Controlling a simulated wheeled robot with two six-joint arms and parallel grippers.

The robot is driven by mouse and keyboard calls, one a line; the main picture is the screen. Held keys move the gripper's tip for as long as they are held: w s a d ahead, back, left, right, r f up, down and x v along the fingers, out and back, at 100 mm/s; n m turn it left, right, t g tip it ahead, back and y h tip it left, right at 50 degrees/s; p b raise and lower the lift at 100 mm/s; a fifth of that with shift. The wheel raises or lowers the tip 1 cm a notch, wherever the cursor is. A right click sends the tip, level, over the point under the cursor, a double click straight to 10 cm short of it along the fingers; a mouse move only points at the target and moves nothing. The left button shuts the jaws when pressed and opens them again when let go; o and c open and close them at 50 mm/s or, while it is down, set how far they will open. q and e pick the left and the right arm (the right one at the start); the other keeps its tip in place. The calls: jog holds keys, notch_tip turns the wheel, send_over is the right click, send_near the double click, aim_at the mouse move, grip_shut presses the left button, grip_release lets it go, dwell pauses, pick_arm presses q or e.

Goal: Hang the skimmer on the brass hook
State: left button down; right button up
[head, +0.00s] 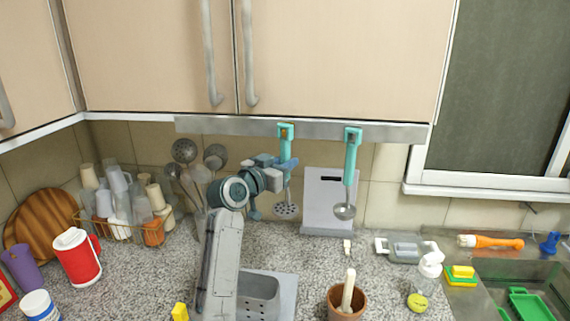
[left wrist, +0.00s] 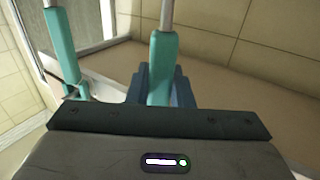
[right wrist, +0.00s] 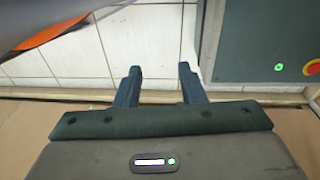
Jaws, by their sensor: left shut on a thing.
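The skimmer has a teal handle (head: 285,147) and a round perforated head (head: 285,209). It hangs upright in front of the metal rail (head: 224,126) under the cabinets. A small brass-coloured spot, likely the brass hook (head: 285,132), shows at the handle's top; I cannot tell whether the hook passes through the handle's hole. My left gripper (head: 283,168) is shut on the handle below its top. In the left wrist view the skimmer handle (left wrist: 162,70) sits between the fingers. My right gripper (right wrist: 156,88) is open and empty in the right wrist view.
A teal-handled ladle (head: 351,155) hangs from the rail to the right. A grey board (head: 323,190) leans on the wall between them. Several utensils (head: 186,155) stand at left, beside a basket of cups (head: 126,228). A terracotta pot (head: 347,302) stands in front.

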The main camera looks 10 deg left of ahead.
pick_arm(q)
jog(key=c, duration=1.2)
grip_release()
